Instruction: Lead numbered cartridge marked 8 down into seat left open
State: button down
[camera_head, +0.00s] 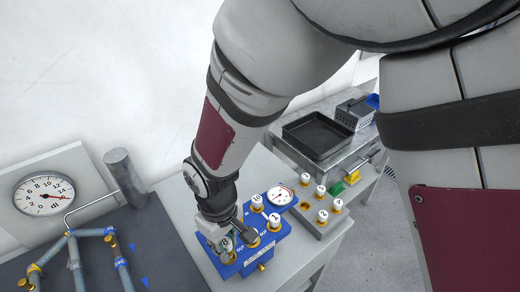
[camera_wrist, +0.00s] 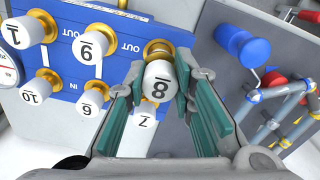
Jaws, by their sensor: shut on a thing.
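The cartridge marked 8 (camera_wrist: 158,86) is a white cylinder between the green finger pads of my gripper (camera_wrist: 160,68). A brass ring (camera_wrist: 158,46) on the blue block (camera_wrist: 66,62) lies just behind its far end. I cannot tell whether the cartridge has entered the ring or is only in front of it. In the head view, my gripper (camera_head: 224,236) is shut on the cartridge (camera_head: 226,243) at the left front of the block (camera_head: 244,261). The fingers partly hide the cartridge and ring there.
Cartridges 9 (camera_wrist: 91,45), 6 (camera_wrist: 91,102) and 7 (camera_wrist: 143,119) stand close beside the held one. A gauge (camera_head: 280,195) sits at the block's back. A grey holder (camera_head: 324,229) with several white cartridges stands to the right. A pipe panel (camera_head: 90,250) lies to the left.

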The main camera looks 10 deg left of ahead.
aim_at(225, 242)
jog(key=shift+f, duration=0.2)
jog(key=shift+f+b, duration=0.45)
jog(key=shift+f, duration=1.15)
jog(key=c, duration=1.3)
grip_release()
notch_tip(225, 242, up, 12)
jog(key=shift+f, duration=0.1)
notch_tip(225, 242, up, 7)
jog(key=p, duration=0.3)
